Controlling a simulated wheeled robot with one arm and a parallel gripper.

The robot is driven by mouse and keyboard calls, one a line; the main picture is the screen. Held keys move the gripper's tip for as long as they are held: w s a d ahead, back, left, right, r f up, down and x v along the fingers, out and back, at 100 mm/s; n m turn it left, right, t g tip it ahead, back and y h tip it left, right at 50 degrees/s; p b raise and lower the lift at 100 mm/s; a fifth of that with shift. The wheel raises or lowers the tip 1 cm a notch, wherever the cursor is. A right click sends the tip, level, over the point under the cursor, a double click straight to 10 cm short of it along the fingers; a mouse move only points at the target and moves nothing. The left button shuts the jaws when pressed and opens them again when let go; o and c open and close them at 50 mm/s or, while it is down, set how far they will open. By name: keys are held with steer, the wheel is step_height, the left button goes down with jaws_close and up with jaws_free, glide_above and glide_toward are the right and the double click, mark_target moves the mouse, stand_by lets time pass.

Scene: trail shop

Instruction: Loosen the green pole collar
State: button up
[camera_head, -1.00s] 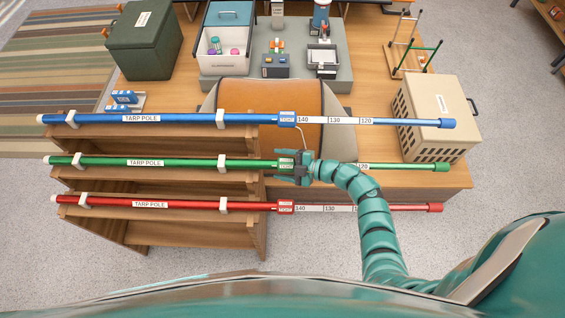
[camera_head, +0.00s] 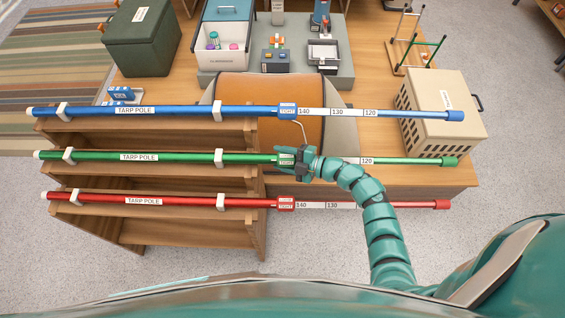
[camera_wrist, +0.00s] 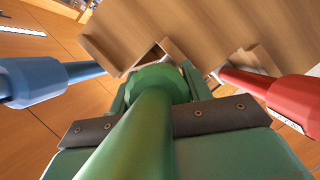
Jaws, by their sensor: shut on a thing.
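The green tarp pole (camera_head: 200,157) lies level between the blue pole and the red pole on the wooden rack. Its green collar (camera_head: 284,158) sits near the rack's right end, beside the number scale, partly hidden by my gripper. My teal gripper (camera_head: 297,161) is shut around the collar. In the wrist view, the green pole (camera_wrist: 140,135) runs up the middle to the collar (camera_wrist: 158,82), which sits between the jaws. I cannot read clearly how the collar is turned.
The blue pole (camera_head: 170,111) lies behind and the red pole (camera_head: 170,200) in front, both close to my gripper, with their own collars. White clips (camera_head: 217,157) hold the poles on the rack (camera_head: 150,232). An orange-brown drum (camera_head: 270,90) and a beige crate (camera_head: 440,105) stand behind.

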steer(key=n+b, duration=0.1)
steer(key=b, duration=0.2)
steer(key=n+t+y+b, duration=0.1)
steer(key=b, duration=0.3)
steer(key=n+b, duration=0.2)
steer(key=b, duration=0.1)
steer(key=shift+f+y+b, duration=0.3)
steer(key=shift+f, duration=0.1)
steer(key=shift+r+n+t+b, duration=0.3)
steer(key=shift+n+b, duration=0.2)
steer(key=shift+b, duration=0.7)
steer(key=shift+r+n+y+b, duration=0.2)
steer(key=shift+n+y+b, duration=0.1)
steer(key=shift+b, duration=0.1)
steer(key=o, duration=1)
steer(key=shift+c, duration=0.2)
